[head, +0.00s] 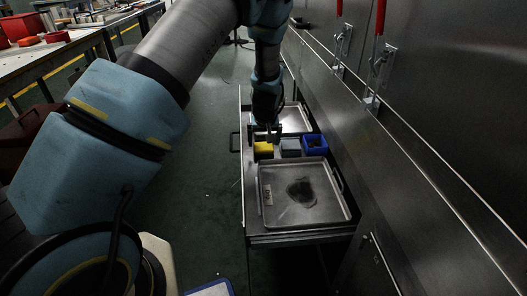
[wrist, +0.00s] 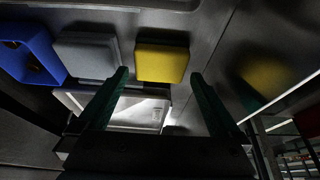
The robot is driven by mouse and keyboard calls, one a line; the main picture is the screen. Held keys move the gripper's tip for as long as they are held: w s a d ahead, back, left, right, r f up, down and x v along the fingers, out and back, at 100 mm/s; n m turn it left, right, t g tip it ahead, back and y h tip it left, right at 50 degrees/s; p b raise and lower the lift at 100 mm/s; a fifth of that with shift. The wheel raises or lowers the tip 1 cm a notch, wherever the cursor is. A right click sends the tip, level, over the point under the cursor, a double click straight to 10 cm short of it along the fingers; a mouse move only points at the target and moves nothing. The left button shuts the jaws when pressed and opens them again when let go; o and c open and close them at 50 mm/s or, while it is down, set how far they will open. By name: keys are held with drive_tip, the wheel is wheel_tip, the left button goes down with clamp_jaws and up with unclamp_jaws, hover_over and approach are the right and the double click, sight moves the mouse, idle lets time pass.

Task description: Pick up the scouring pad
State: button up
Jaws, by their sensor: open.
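A yellow block (head: 263,149) that looks like the scouring pad sits on the steel cart top, at the left end of a short row. In the wrist view the yellow block (wrist: 162,63) lies beyond the fingertips, roughly centred between them. My gripper (head: 266,136) is above and close to it. In the wrist view my gripper (wrist: 158,77) is open, with two dark green fingers apart and nothing between them. I cannot tell the remaining gap to the block.
A grey block (wrist: 87,54) and a blue bin (head: 315,144) with dark contents stand beside it. A steel tray (head: 335,214) holding a dark patch lies nearer, another tray (head: 297,118) behind. A steel wall with red-handled latches (head: 380,17) runs along the right.

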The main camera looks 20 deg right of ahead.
sight(264, 146)
drive_tip(key=shift+x, duration=1.2)
drive_tip(key=c, duration=1)
drive_tip(key=shift+c, duration=0.2)
wheel_tip(264, 146, up, 10)
drive_tip(key=p, duration=0.1)
